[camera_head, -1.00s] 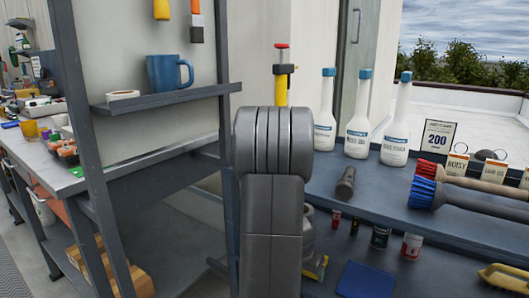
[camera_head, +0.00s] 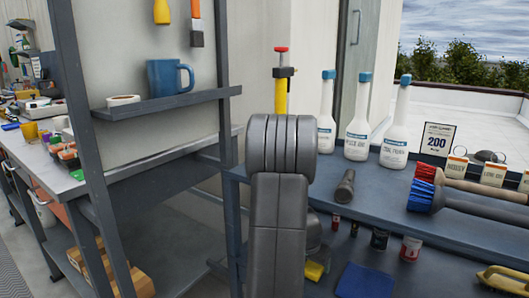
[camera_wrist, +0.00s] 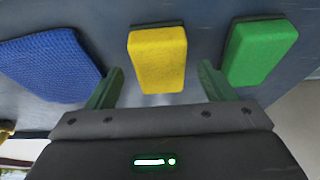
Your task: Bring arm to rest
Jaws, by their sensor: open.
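My arm stands upright in the middle of the head view, in front of the shelving. My gripper (camera_wrist: 158,90) shows in the wrist view with its two fingers spread wide apart, open and empty. Beyond the fingertips a yellow block (camera_wrist: 158,57) lies on a dark shelf, in line with the gap between them. A blue cloth (camera_wrist: 50,65) lies to its left and a green block (camera_wrist: 262,50) to its right. The fingers appear apart from the yellow block. My gripper is hidden in the head view.
White bottles (camera_head: 358,125), a dark cylinder (camera_head: 345,186) and red and blue brushes (camera_head: 428,190) occupy the right shelf. Below are small cans (camera_head: 380,239) and a blue cloth (camera_head: 366,281). A blue mug (camera_head: 168,77) sits on the left ledge (camera_head: 170,104).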

